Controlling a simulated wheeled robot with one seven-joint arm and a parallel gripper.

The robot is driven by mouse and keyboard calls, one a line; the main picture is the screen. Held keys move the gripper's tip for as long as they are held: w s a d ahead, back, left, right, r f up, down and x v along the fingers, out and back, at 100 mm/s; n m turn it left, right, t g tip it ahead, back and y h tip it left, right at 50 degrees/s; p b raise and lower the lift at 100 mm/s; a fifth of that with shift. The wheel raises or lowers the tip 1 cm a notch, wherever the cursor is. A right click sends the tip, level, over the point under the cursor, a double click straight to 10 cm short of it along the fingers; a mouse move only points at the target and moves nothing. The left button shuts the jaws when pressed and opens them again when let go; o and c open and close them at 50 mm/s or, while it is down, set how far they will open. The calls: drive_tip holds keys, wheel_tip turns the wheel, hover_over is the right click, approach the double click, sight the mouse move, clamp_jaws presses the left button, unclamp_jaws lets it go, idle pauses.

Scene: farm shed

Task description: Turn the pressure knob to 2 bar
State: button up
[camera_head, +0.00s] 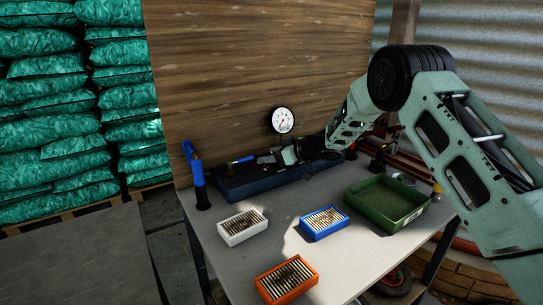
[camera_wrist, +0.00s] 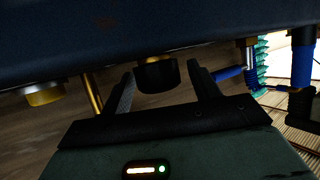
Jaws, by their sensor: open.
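A round pressure gauge (camera_head: 283,120) with a white face stands above a long dark blue unit (camera_head: 240,183) at the back of the table; its reading is too small to tell. In the wrist view, a black knob with a yellowish collar (camera_wrist: 158,74) sits against the dark blue unit (camera_wrist: 150,30). My gripper (camera_wrist: 162,78) is open, with one finger on each side of this knob; a gap shows at both sides. In the head view, my gripper (camera_head: 268,158) is low over the unit, and the knob cannot be made out there.
A gold and silver fitting (camera_wrist: 45,95) is left of the knob. A blue-handled tool (camera_head: 194,170) stands at the table's left. White (camera_head: 243,227), blue (camera_head: 324,223) and orange (camera_head: 287,280) slatted boxes and a green tray (camera_head: 386,204) lie in front. A wooden board rises behind.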

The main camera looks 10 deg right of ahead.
drive_tip(key=c, duration=1)
drive_tip(key=shift+o, duration=0.2)
drive_tip(key=n+y+p, duration=0.1)
drive_tip(key=p, duration=0.1)
drive_tip(key=shift+r+g+p, duration=0.35)
drive_tip(key=shift+g+p, duration=0.05)
drive_tip(key=shift+f+n+g+y+p, duration=0.1)
drive_tip(key=shift+n+g+y+p, duration=0.3)
drive_tip(key=shift+n+g+p, duration=0.4)
drive_tip(key=shift+f+n+g+y+p, duration=0.2)
drive_tip(key=shift+n+g+y+p, duration=0.1)
drive_tip(key=o, duration=1)
drive_tip(key=shift+c, duration=0.2)
drive_tip(key=shift+d, duration=0.1)
drive_tip(key=b+v, duration=0.1)
drive_tip(key=v, duration=1.6)
drive_tip(key=shift+r, duration=0.15)
drive_tip(key=shift+s, duration=0.1)
